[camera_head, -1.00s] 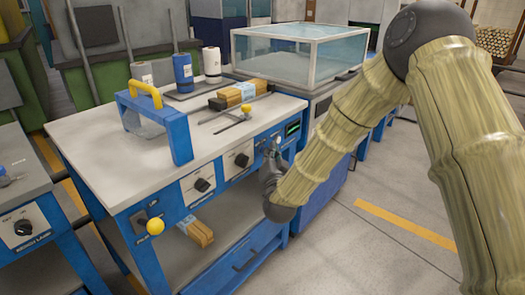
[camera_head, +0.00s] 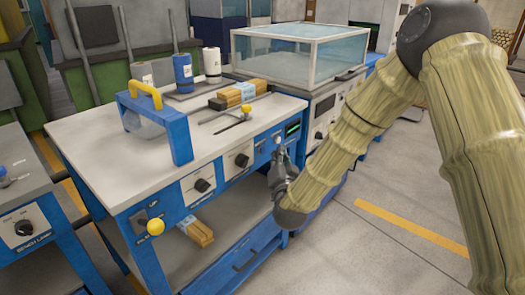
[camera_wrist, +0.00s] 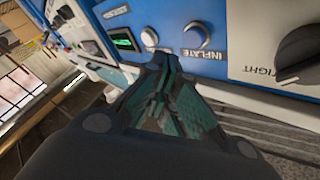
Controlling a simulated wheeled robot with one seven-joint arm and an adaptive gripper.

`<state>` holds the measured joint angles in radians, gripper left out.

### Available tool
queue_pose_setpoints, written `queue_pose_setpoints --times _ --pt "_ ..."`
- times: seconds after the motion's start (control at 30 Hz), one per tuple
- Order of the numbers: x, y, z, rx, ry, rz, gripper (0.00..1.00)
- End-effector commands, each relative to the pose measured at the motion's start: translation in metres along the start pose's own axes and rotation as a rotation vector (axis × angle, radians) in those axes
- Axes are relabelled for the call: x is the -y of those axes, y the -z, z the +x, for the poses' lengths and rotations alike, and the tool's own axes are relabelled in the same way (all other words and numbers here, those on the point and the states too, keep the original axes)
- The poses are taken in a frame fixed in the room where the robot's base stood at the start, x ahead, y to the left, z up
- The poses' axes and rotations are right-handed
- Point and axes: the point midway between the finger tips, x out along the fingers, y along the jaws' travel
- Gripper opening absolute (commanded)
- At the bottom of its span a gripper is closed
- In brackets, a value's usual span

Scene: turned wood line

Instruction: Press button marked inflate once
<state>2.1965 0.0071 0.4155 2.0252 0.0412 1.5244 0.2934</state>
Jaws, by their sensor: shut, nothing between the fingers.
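The button marked INFLATE (camera_wrist: 195,37) is a round silver button on a blue panel (camera_wrist: 235,58) in the wrist view, with its white label just below it. A second silver button (camera_wrist: 149,37) sits to its left. My gripper (camera_wrist: 166,62) is shut and empty, its dark tips just below and between the two buttons in the picture. I cannot tell whether the tips touch the panel. In the head view my gripper (camera_head: 278,152) is at the right end of the blue bench front, where the INFLATE label is too small to read.
A black knob (camera_wrist: 300,55) on a light plate is right of the INFLATE button. A green display (camera_wrist: 124,41) is left of the buttons. A yellow-knobbed lever (camera_head: 246,110) stands on the bench top (camera_head: 90,140). Open floor (camera_head: 400,205) lies right of the bench.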

Motion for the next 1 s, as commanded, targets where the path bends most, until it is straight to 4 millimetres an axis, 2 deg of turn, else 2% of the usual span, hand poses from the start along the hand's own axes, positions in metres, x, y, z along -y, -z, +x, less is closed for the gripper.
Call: queue_pose_setpoints --times 0.4,1.0 --pt "-0.015 0.015 -0.021 0.001 0.0 0.0 0.0" --pt "-0.016 0.015 -0.022 0.002 0.0 0.0 0.0"
